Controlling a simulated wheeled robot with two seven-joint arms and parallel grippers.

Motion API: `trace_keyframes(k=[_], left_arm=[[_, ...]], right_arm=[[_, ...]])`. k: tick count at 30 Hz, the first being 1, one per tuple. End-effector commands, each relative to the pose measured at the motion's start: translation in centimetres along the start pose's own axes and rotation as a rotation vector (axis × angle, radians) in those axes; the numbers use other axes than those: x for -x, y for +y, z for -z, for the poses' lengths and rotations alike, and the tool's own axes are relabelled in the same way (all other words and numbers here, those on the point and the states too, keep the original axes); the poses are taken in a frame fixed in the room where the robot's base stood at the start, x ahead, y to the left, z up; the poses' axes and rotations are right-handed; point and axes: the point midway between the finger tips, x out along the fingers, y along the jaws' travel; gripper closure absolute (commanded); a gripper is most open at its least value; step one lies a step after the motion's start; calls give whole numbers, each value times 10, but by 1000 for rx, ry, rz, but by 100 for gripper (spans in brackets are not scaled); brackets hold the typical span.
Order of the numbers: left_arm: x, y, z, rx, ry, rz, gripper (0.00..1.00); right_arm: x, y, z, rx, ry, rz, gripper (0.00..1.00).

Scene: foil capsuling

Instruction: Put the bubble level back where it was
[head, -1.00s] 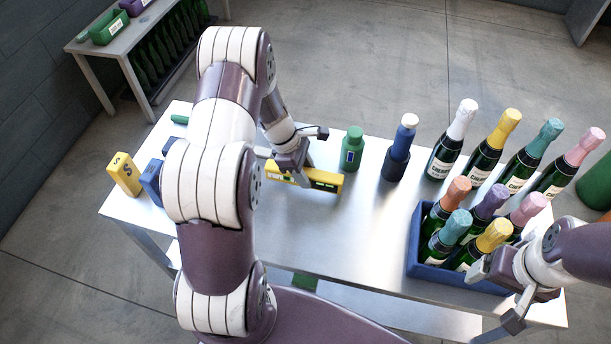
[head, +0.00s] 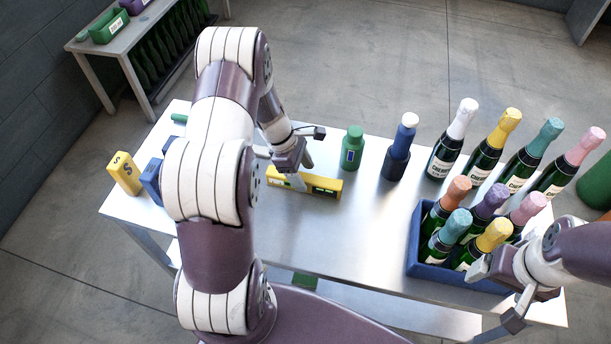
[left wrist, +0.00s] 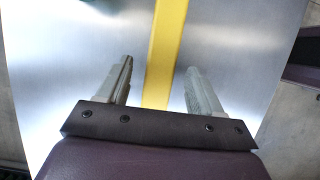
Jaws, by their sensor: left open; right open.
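The bubble level (head: 325,187) is a long yellow bar with dark and green markings. It appears to rest on the steel table in the head view, left of the green bottle. My left gripper (head: 299,178) is open at the level's middle. In the left wrist view, the level (left wrist: 166,45) is a yellow strip running between the two spread fingers of my left gripper (left wrist: 157,85), with a gap on each side. My right gripper (head: 495,297) is open beside the blue crate, holding nothing visible.
A green bottle (head: 352,150) and a blue holder with a white-topped piece (head: 396,160) stand right of the level. A blue crate (head: 430,270) holds several foil-topped bottles, with more behind it. Yellow (head: 124,173) and blue blocks stand at left. The table's front middle is clear.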

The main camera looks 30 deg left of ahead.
Motion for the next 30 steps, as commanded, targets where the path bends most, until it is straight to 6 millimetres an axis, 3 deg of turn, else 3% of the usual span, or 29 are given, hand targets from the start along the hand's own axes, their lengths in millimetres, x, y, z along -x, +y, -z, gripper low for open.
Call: trace_keyframes(k=[6, 14, 17, 21, 24, 27, 30], left_arm=[[60, 1, 0, 1, 0, -6, 34], [98, -5, -7, -62, 18, 8, 34], [103, -34, -41, -431, 116, 57, 34], [109, -99, -87, -1199, 272, 159, 34], [111, -133, -102, -1607, 333, 214, 34], [111, -150, -106, -1806, 356, 242, 34], [111, -152, -106, -1840, 359, 249, 34]], right_arm=[[-2, 0, 0, 0, 0, 0, 13], [-3, 0, 0, 0, 0, 0, 13], [-2, 0, 0, 0, 0, 0, 13], [-3, 0, 0, 0, 0, 0, 13], [-3, 0, 0, 0, 0, 0, 13], [-3, 0, 0, 0, 0, 0, 13], [-3, 0, 0, 0, 0, 0, 13]])
